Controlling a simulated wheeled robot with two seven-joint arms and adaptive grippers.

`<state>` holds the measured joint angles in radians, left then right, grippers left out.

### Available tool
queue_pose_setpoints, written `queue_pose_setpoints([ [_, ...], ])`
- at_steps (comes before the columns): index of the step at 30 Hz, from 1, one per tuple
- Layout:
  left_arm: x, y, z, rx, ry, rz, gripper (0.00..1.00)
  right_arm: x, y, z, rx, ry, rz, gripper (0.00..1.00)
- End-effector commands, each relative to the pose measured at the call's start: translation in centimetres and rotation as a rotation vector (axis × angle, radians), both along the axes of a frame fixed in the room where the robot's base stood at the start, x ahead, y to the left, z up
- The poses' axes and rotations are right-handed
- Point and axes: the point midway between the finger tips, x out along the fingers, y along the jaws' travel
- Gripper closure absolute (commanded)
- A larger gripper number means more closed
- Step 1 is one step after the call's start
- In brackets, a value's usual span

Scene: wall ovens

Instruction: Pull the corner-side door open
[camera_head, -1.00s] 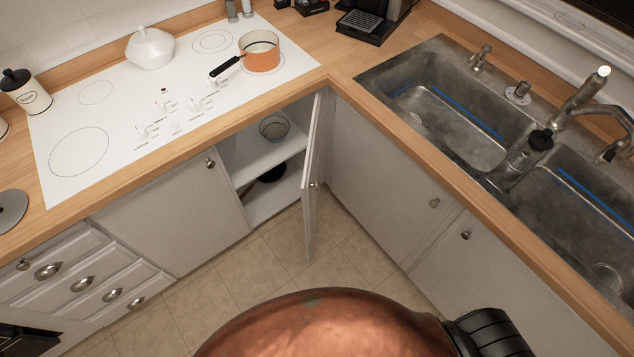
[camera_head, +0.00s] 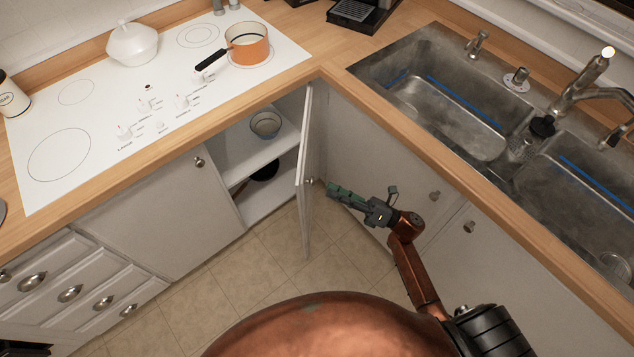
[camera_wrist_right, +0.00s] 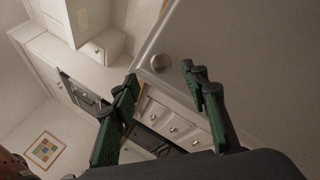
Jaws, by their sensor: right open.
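The corner-side door (camera_head: 304,185) stands swung out from the cabinet under the cooktop, close to the corner. Its round knob (camera_head: 312,181) is on the side facing the sink cabinets. My right gripper (camera_head: 328,188) is just to the right of the knob, its fingers pointing at the door. In the right wrist view the two green fingers (camera_wrist_right: 160,90) are spread apart. The knob (camera_wrist_right: 160,62) shows there beyond the fingertips, roughly between them and apart from both. My left gripper is not in view.
Inside the open cabinet are a bowl (camera_head: 265,124) on the shelf and a dark pan (camera_head: 264,170) below. Sink cabinet doors (camera_head: 390,190) stand close on the right. The tiled floor (camera_head: 270,250) in front is clear.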

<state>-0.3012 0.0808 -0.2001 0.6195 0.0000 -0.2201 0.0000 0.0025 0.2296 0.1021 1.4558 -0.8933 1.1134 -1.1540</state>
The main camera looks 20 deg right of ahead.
Motion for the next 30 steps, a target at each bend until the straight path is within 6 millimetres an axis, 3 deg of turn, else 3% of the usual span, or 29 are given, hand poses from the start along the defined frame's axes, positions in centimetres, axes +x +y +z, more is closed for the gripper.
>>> queue_pose_setpoints([
  [12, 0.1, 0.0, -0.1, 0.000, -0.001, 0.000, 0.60, 3.6, 4.3, 1.5, 0.005, 0.004, -0.003, 0.59],
  [23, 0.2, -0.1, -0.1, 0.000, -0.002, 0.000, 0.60, 4.0, 4.7, 1.6, 0.004, 0.007, -0.003, 0.59],
  [30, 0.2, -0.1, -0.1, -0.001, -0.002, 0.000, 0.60, 4.0, 4.7, 1.7, 0.004, 0.007, -0.003, 0.74],
])
